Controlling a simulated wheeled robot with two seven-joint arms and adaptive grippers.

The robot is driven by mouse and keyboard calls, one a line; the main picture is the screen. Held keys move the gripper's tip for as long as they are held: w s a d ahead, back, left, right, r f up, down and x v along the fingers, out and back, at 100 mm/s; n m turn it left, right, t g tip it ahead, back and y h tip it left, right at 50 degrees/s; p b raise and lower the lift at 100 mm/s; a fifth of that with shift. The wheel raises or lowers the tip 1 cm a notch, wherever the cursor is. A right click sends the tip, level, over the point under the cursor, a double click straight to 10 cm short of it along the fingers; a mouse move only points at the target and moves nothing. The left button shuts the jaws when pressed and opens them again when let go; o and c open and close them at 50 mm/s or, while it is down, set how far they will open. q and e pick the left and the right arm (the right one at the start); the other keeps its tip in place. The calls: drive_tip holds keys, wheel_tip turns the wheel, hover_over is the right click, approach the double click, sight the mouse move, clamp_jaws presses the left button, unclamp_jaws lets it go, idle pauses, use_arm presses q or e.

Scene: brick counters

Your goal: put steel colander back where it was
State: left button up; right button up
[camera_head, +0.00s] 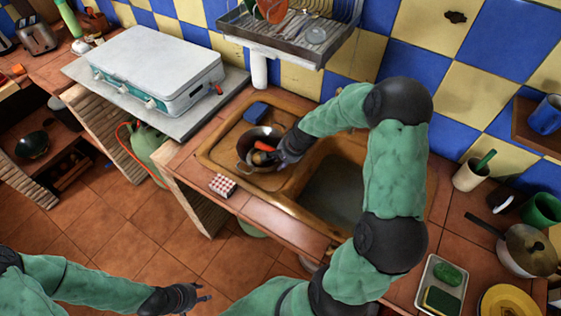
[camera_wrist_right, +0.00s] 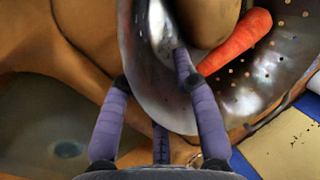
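The steel colander (camera_head: 246,150) stands on the left part of the brown sink, with a carrot (camera_head: 270,145) and brown round food in it. In the right wrist view the shiny colander (camera_wrist_right: 155,85) fills the middle, with its perforated wall and the carrot (camera_wrist_right: 236,42) at right. My right gripper (camera_head: 283,153) is at the colander's right side. Its fingers lie on either side of the metal rim in the wrist view (camera_wrist_right: 155,60); whether they clamp it I cannot tell. My left gripper (camera_head: 203,292) is low over the floor, empty, its fingers apart.
A blue sponge (camera_head: 256,112) lies behind the colander, and a checked box (camera_head: 222,186) on the counter's front edge. The right basin (camera_head: 335,190) is empty. A dish rack (camera_head: 290,40) hangs above. A pan (camera_head: 528,250) and tray (camera_head: 425,290) stand at right.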

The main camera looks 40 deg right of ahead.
drive_tip(key=p+v, duration=0.2)
drive_tip(key=v, duration=0.9)
drive_tip(key=shift+s+r, duration=0.15)
